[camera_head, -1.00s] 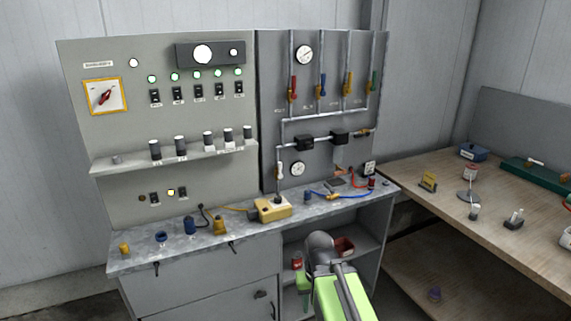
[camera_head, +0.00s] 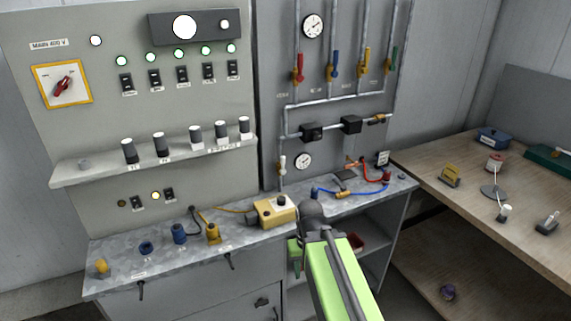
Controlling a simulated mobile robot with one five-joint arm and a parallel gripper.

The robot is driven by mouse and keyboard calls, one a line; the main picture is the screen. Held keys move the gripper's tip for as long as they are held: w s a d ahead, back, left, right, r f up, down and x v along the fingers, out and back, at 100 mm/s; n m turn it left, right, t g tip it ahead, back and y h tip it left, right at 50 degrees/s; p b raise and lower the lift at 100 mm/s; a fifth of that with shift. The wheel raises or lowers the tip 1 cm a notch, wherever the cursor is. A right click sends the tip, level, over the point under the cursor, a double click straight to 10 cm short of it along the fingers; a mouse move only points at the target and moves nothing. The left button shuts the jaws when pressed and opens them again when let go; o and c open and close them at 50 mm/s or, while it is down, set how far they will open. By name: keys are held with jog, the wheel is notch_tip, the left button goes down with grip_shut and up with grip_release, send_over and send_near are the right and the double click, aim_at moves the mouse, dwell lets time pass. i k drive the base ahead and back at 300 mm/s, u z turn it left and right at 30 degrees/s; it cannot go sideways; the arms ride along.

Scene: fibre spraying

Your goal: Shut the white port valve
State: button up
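The white port valve (camera_head: 282,165) sits low on the left side of the grey pipe panel, on a thin vertical pipe just above the bench. Its small white handle looks upright, in line with the pipe. The small size makes its exact angle hard to read. My green and grey arm rises from the bottom of the view, and its dark joint stands in front of the bench edge, below and right of the valve. My gripper's fingers do not show; the arm hides what lies behind it. Nothing of mine is seen touching the valve.
A round gauge (camera_head: 303,161) is right of the valve. A yellow box (camera_head: 276,213) with a black knob stands on the bench (camera_head: 120,262) below it. Red (camera_head: 299,68), blue (camera_head: 333,66), yellow (camera_head: 364,62) and green (camera_head: 390,60) valve handles are higher up. A wooden table (camera_head: 432,218) is at right.

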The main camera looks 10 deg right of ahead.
aim_at(283, 170)
jog(key=i, duration=0.5)
jog(key=z, duration=0.1)
jog(key=k, duration=0.6)
jog(key=u, duration=2.35)
jog(key=k, duration=1)
jog(key=z, duration=1.05)
jog(key=i, duration=1)
jog(key=u, duration=0.05)
